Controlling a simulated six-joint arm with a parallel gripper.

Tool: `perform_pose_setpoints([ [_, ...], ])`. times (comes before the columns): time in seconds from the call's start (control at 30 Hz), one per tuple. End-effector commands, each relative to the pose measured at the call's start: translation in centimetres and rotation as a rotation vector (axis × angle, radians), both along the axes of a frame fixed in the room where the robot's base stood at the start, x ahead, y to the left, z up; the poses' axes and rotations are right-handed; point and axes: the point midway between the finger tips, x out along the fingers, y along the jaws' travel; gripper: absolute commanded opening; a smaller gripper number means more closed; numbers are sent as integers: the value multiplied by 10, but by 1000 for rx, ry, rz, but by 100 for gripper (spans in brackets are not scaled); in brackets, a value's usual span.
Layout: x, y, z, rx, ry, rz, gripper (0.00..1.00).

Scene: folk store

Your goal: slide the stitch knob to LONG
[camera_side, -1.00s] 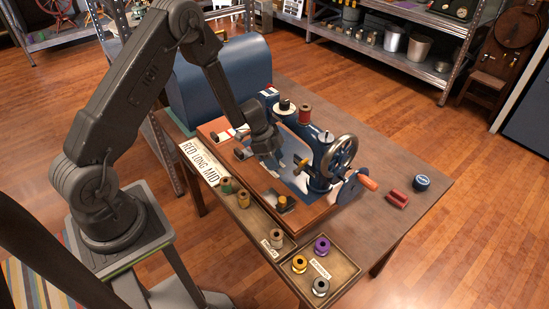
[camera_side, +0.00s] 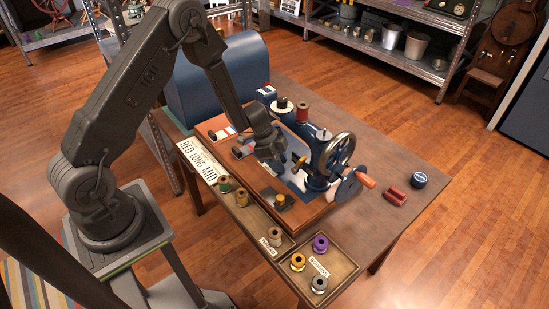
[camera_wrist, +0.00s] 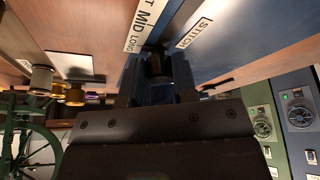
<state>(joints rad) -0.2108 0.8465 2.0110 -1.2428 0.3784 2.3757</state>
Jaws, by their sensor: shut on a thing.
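A blue sewing machine (camera_side: 325,160) with a grey handwheel stands on a wooden base (camera_side: 318,213). My gripper (camera_side: 270,160) is low over the left part of this base and hides the stitch slider in the side view. In the wrist view my gripper (camera_wrist: 158,78) is shut on a dark stitch knob (camera_wrist: 157,64), mostly covered by the jaws. Beside it is a white scale strip (camera_wrist: 144,27), with MID and LONG readable. LONG is the word nearest the knob. A STITCH label (camera_wrist: 195,32) lies on the other side.
A card reading RED LONG MID (camera_side: 202,163) lies at the table's near left edge. Trays with several thread spools (camera_side: 320,243) are in front. A blue domed cover (camera_side: 218,80) stands behind my arm.

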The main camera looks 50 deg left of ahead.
Motion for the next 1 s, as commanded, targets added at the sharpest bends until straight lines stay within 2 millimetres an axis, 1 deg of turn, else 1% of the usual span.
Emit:
perform_pose_setpoints([
  [0.03,0,-5,0,-7,1,-13,0],
  [0.17,0,-6,0,-9,2,-16,0],
  [0.2,0,-6,0,-9,1,-17,27],
  [0.47,-1,-5,0,-8,1,-13,52],
  [0.67,0,-4,0,-7,1,-10,52],
  [0.77,-1,-2,4,-6,-1,-10,52],
  [0.87,-2,2,14,-5,-3,-9,52],
  [1.0,-8,11,40,-5,-5,-8,52],
])
